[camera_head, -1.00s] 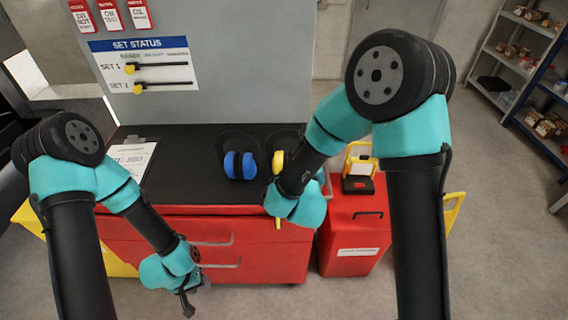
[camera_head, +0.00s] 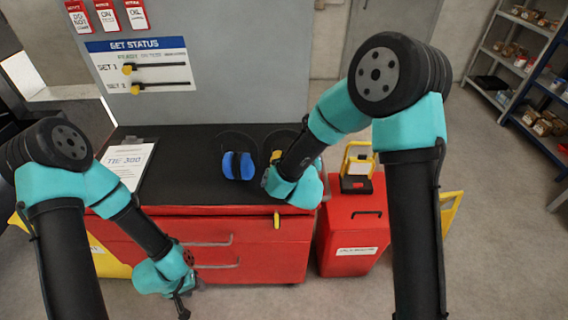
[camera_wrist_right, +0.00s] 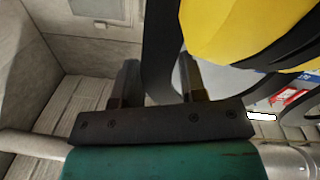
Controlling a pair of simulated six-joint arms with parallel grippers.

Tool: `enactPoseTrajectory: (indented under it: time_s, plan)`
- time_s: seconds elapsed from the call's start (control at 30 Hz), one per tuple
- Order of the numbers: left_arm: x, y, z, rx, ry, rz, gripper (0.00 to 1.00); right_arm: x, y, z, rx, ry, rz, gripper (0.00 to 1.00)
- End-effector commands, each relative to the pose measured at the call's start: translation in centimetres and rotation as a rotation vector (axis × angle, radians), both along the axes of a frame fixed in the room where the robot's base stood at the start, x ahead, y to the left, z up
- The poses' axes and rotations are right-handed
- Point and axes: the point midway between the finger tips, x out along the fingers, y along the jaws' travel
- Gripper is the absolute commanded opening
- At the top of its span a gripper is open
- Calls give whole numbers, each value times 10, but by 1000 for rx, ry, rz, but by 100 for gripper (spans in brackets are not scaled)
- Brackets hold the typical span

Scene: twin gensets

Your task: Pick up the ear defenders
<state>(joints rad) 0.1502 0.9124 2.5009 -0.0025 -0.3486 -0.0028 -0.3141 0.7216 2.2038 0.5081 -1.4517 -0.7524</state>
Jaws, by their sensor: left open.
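Blue ear defenders (camera_head: 238,166) lie on the black bench top. Yellow ear defenders (camera_head: 276,156) lie just right of them, partly hidden behind my right arm. My right gripper (camera_head: 268,177) is at the near side of the yellow pair. In the right wrist view a large yellow cup (camera_wrist_right: 245,30) fills the upper right, and a dark band (camera_wrist_right: 160,50) runs between the spread fingers of my right gripper (camera_wrist_right: 158,85). I see no clear grip on it. My left gripper (camera_head: 183,306) is open and empty, low in front of the red drawers.
The black bench top (camera_head: 190,170) sits on a red drawer cabinet (camera_head: 255,255) with grey handles. A white sheet (camera_head: 127,165) lies at its left. A red box (camera_head: 350,235) stands on the floor to the right. A status board (camera_head: 140,65) is on the grey panel behind.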

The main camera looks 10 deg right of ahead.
Motion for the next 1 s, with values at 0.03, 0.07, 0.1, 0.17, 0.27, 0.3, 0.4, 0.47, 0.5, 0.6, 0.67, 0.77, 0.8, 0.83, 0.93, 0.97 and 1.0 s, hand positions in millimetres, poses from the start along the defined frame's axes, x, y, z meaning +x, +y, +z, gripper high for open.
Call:
enactPoseTrajectory:
  time_s: [0.03, 0.07, 0.1, 0.17, 0.27, 0.3, 0.4, 0.47, 0.5, 0.6, 0.67, 0.77, 0.8, 0.83, 0.93, 0.97, 1.0]
  plan:
    - [0, 0, 0, 0, 0, 0, 43, 0, 0, 0, 0, 0, 0, 38]
    - [0, 0, 0, 0, 0, 0, 43, 0, 0, 0, 0, 0, 0, 38]
    - [0, 0, 0, 0, 0, 0, 43, 0, 0, 0, 0, 0, 0, 38]
    - [0, 0, 0, 0, 0, 0, 43, 0, 0, 0, 0, 0, 0, 38]
    - [0, 0, 0, 0, 0, 0, 43, 0, 0, 0, 0, 0, 1, 38]
    - [0, 0, 0, 0, 0, 0, 43, 0, 0, 0, 0, 0, 1, 38]
    - [0, 0, 0, 0, 0, 0, 43, 0, 0, 0, 0, 0, 1, 31]
    - [0, 0, 0, 0, 0, 0, 43, -1, 0, 0, 0, 0, 1, 25]
    - [0, 0, 0, 0, 0, 0, 43, -1, 0, 0, 0, 0, 1, 21]
    - [0, 0, 0, 0, 0, 0, 43, -1, 0, 0, 0, 0, 1, 12]
    - [0, 0, 0, 0, 0, 0, 43, -1, 0, 0, 0, 0, 1, 6]
    - [0, 0, 0, 0, 0, 0, 43, -1, 0, 0, 0, 0, 1, 0]
    - [0, 0, 0, 0, 0, 0, 43, -1, 0, 0, 0, 0, 1, 0]
    - [0, 0, 0, 0, 0, 0, 43, -1, 0, 0, 0, 0, 1, 0]
    - [0, 0, 0, 0, 0, 0, 43, -1, 0, 0, 0, 1, 1, 0]
    - [0, 0, 0, 0, 0, 0, 43, -1, 0, 0, 0, 1, 1, 0]
    - [0, 0, 0, 0, 0, 0, 43, -1, 0, 0, 0, 1, 1, 0]
